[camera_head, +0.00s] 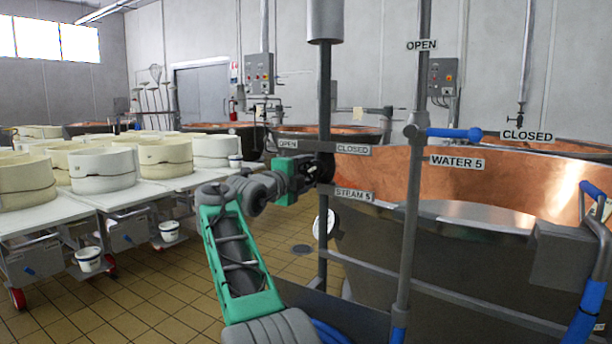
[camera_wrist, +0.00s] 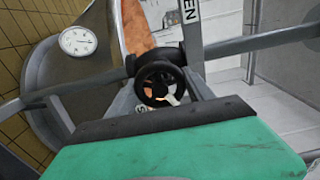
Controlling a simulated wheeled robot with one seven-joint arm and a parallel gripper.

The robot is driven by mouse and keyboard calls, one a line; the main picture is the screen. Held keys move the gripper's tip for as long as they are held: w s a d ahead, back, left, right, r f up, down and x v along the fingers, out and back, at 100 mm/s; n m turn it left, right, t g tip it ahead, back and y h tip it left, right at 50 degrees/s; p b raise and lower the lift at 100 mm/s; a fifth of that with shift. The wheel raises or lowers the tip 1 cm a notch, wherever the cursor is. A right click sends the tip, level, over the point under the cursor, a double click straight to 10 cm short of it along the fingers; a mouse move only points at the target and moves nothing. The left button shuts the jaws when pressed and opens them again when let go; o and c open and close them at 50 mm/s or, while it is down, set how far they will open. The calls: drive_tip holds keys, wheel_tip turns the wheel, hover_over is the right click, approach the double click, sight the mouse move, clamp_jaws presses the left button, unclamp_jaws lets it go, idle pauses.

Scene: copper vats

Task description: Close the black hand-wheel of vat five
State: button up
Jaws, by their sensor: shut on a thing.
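The black hand-wheel (camera_head: 326,167) sits on the steam pipe of the copper vat (camera_head: 385,185), between "OPEN" and "CLOSED" tags and above a "STEAM 5" tag (camera_head: 354,194). In the head view my gripper (camera_head: 312,170) reaches it from the left and hides part of it. In the wrist view the wheel (camera_wrist: 160,82) shows its round black rim and open centre, facing the camera. My gripper (camera_wrist: 158,98) is shut on the wheel, its grey fingers at either side of the rim. The exact finger contact is hard to see.
A grey upright pipe with a blue lever (camera_head: 455,133) and a "WATER 5" tag (camera_head: 457,162) stands right of the wheel. A round gauge (camera_wrist: 77,41) is close by. Tables with cheese moulds (camera_head: 100,170) stand at left. Tiled floor (camera_head: 150,290) is clear between.

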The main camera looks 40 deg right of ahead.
drive_tip(key=o, duration=1.4)
drive_tip(key=shift+c, duration=0.2)
drive_tip(key=shift+a, duration=0.1)
drive_tip(key=v, duration=0.7)
drive_tip(key=shift+s+a, duration=0.15)
drive_tip(key=shift+a, duration=0.1)
